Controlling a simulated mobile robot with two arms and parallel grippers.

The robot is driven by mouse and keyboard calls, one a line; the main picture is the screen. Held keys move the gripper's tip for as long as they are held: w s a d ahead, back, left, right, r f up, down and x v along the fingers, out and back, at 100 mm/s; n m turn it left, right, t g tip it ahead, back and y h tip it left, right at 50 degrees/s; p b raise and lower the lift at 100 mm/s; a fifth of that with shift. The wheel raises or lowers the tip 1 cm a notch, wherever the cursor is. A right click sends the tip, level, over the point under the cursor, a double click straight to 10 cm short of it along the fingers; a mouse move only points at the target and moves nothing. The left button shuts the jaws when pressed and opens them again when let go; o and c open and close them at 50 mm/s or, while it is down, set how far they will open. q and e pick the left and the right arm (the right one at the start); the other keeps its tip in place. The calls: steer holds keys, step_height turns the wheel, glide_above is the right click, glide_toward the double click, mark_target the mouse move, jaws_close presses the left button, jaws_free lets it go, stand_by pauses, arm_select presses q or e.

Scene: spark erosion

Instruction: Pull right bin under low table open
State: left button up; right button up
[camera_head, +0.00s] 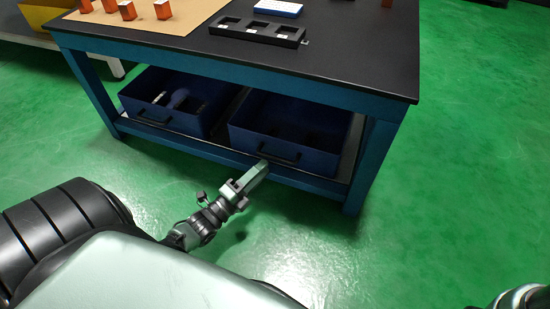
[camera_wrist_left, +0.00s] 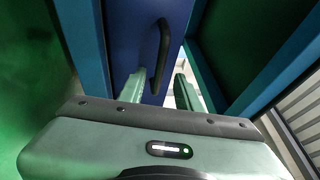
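The low table (camera_head: 345,72) has a dark top and a blue frame. The right bin (camera_head: 300,155), dark blue with an open top, sits on its lower shelf, its front close to the shelf's front edge. The bin's black handle (camera_head: 279,153) is on its front face; it also shows in the left wrist view (camera_wrist_left: 163,52). My left gripper (camera_head: 261,168) is at the handle's left end in the head view. In the wrist view its two fingers (camera_wrist_left: 160,88) are apart, with the handle ahead between them; contact is not clear.
The left bin (camera_head: 150,125), also blue, stands beside the right one with small items inside. A black tray (camera_head: 257,32) with square recesses and orange blocks (camera_head: 127,10) are on the tabletop. A table leg (camera_head: 367,168) stands right of the bin. Green floor in front is clear.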

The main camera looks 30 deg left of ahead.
mark_target(275, 158)
arm_select(q)
steer(key=b+x, duration=0.2)
steer(key=x, duration=0.4)
steer(key=shift+w+b, duration=0.2)
steer(key=shift+b, duration=0.15)
steer(key=shift+c, duration=0.3)
jaws_close()
steer(key=shift+f, duration=0.1)
stand_by(0.7)
